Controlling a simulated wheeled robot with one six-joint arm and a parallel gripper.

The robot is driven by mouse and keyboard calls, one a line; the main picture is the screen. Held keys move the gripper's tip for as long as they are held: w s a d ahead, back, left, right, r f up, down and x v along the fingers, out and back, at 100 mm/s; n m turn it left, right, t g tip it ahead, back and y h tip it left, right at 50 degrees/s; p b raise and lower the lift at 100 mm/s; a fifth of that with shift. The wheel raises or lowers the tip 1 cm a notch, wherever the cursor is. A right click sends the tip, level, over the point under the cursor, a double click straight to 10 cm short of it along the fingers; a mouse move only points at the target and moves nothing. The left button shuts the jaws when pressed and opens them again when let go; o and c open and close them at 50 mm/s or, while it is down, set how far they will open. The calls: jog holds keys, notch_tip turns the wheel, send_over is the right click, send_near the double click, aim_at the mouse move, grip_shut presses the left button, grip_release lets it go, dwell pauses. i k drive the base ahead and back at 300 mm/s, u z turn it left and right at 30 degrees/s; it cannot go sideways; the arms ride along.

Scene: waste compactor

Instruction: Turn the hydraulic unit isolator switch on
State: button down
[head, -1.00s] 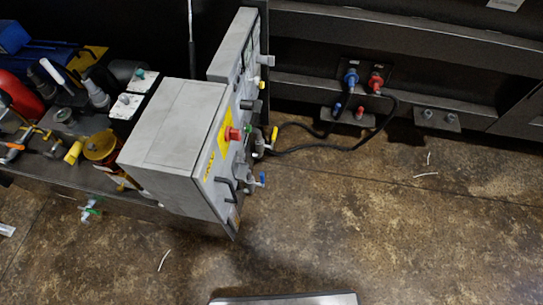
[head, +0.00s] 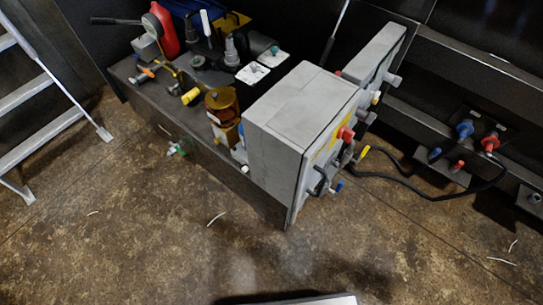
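A grey control box (head: 292,122) stands at the right end of a dark hydraulic unit bench (head: 190,152). Its front faces right and is seen at a steep angle. On that front are a red knob (head: 346,134) on a yellow plate, a dark handle (head: 321,182) and a blue-tipped lever (head: 339,186). A yellow-tipped lever (head: 364,152) sticks out just beyond. I cannot tell which of these is the isolator switch, or its position. My gripper is not in view.
A second grey panel (head: 377,52) stands behind the box. Black hoses run to blue (head: 464,129) and red (head: 490,143) couplings at right. A ladder (head: 50,110) stands at left. The floor in front is open, with small white scraps.

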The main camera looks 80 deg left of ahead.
aim_at(344, 133)
jog(key=u, duration=3.1)
jog(key=k, duration=0.3)
jog(key=z, duration=0.55)
jog(key=i, duration=0.3)
jog(key=z, duration=0.05)
